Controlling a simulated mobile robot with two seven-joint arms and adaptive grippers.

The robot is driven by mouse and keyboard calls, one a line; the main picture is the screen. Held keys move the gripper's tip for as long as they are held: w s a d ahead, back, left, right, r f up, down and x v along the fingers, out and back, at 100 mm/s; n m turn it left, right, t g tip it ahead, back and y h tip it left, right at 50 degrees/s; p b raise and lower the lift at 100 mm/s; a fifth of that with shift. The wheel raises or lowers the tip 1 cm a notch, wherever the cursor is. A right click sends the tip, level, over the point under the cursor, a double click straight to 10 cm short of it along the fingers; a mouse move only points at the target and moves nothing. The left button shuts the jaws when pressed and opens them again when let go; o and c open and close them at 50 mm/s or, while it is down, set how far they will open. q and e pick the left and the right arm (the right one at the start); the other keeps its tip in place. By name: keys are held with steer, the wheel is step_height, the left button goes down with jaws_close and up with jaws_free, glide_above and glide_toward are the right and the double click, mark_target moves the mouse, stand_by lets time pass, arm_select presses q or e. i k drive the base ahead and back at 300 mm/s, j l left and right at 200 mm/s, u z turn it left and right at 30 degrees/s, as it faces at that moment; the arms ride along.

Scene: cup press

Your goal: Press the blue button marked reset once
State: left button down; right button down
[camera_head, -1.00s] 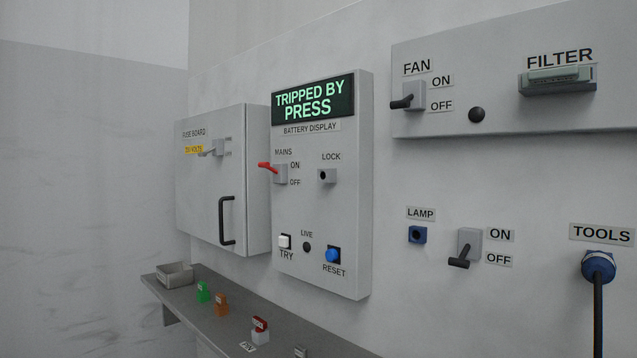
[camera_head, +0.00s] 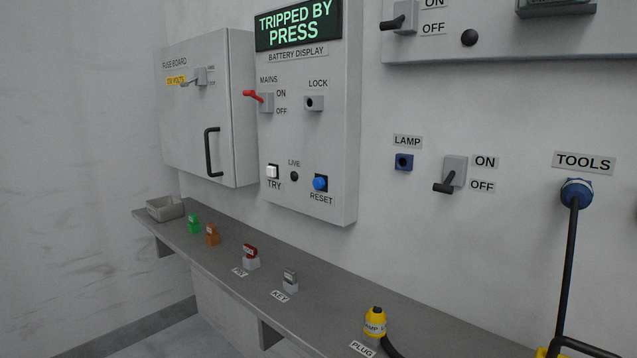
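The blue reset button (camera_head: 320,183) is round and sits at the lower right of the grey battery display panel (camera_head: 340,140), above the RESET label (camera_head: 321,198). Nothing touches it. The screen (camera_head: 298,25) above reads "TRIPPED BY PRESS". A white TRY button (camera_head: 273,171) and a small dark LIVE light (camera_head: 294,176) are to its left. The red MAINS lever (camera_head: 258,95) and the LOCK socket (camera_head: 314,103) are above. Neither of my grippers is in view.
A grey shelf (camera_head: 330,310) runs below the panel. It holds a tray (camera_head: 165,209), a green block (camera_head: 194,224), an orange block (camera_head: 212,235), a red-topped block (camera_head: 251,254), a key piece (camera_head: 290,281) and a yellow plug (camera_head: 375,322). A fuse board (camera_head: 200,120) is left of the panel.

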mark_target(318, 183)
steer(key=j+u, duration=0.75)
